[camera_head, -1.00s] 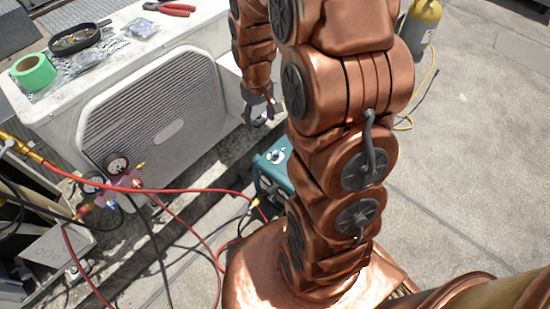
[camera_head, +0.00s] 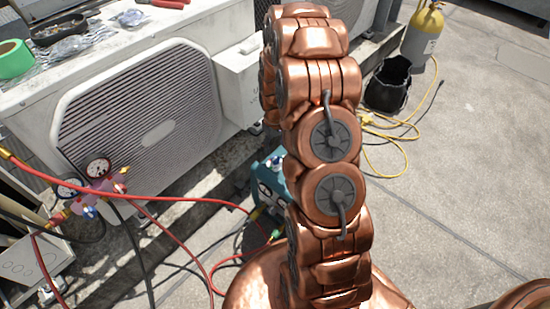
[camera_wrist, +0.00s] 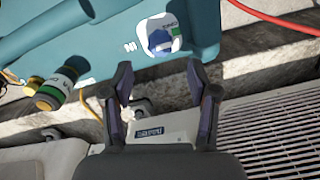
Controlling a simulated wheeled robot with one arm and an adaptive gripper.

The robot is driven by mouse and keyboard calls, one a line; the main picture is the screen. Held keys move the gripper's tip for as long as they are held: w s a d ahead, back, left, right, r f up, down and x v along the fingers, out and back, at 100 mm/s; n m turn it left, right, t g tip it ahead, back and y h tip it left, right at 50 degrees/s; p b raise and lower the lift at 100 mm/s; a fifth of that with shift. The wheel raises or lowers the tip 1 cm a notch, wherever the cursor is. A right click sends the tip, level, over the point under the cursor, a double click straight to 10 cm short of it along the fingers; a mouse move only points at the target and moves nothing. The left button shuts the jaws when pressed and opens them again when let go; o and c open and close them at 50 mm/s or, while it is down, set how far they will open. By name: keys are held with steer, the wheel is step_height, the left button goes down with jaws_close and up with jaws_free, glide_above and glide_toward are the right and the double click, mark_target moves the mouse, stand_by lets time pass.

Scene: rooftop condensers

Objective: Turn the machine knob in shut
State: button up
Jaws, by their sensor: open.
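The teal machine (camera_head: 270,168) stands on the ground by the condenser, partly hidden behind my arm in the head view. In the wrist view its teal body (camera_wrist: 90,40) fills the top left. A blue knob (camera_wrist: 160,41) sits there in a white surround with small lettering that I cannot read surely. My gripper (camera_wrist: 160,72) is open and empty, its fingertips just short of the knob in the picture and apart from it. In the head view my gripper is hidden behind my arm. A port with a green band (camera_wrist: 63,88) sticks out of the machine at left.
Red hoses (camera_head: 190,198) run from the gauge manifold (camera_head: 95,185) toward the machine. The white condenser (camera_head: 150,125) stands close behind. A black bucket (camera_head: 388,88) and a yellow-topped cylinder (camera_head: 422,38) stand at the right. The right-hand paving is mostly clear.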

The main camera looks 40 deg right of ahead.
mark_target(275, 158)
step_height(275, 158, down, 6)
steer(key=shift+f+b, duration=0.15)
steer(key=shift+b, duration=0.5)
jaws_close()
